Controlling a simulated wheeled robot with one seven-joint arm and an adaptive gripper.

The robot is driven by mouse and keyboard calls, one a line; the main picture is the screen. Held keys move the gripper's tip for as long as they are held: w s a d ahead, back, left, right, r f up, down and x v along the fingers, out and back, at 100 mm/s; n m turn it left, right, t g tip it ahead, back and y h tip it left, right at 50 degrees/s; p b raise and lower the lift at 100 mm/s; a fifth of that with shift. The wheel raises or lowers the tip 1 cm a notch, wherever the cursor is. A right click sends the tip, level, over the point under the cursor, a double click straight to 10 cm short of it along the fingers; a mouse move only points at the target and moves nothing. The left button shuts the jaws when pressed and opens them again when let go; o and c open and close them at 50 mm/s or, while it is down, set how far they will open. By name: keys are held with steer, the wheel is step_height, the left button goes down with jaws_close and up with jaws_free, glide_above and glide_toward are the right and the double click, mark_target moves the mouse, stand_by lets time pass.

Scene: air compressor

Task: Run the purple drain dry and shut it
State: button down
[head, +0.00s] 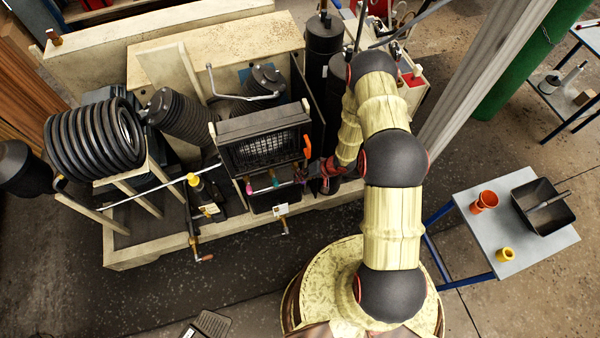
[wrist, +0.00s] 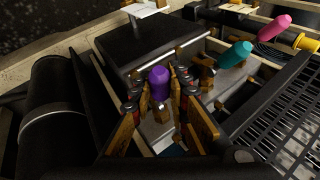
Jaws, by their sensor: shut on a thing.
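The purple drain handle (wrist: 159,80) sits between the two fingers of my gripper (wrist: 159,92) in the wrist view. My gripper is shut on it, with a finger on each side. In the head view my gripper (head: 303,173) reaches in from the right to the lower right corner of the dark grilled unit (head: 262,150). There the purple handle is mostly hidden by my gripper. A teal handle (wrist: 236,54) and a pink handle (wrist: 273,27) stand in the same row. I cannot see the drain outlet or any water.
An orange lever (head: 307,146) is on the unit's right side, close to my gripper. A black tank (head: 323,60) stands behind. A white tag (head: 280,210) hangs below the handles. A side table (head: 500,255) with an orange cup (head: 484,201) and a black tray (head: 543,207) is at right.

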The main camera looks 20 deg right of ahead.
stand_by(0.3)
steer(key=c, duration=1.8)
jaws_free()
steer(key=shift+o, duration=0.4)
steer(key=v, duration=1.2)
steer(key=shift+c, duration=0.2)
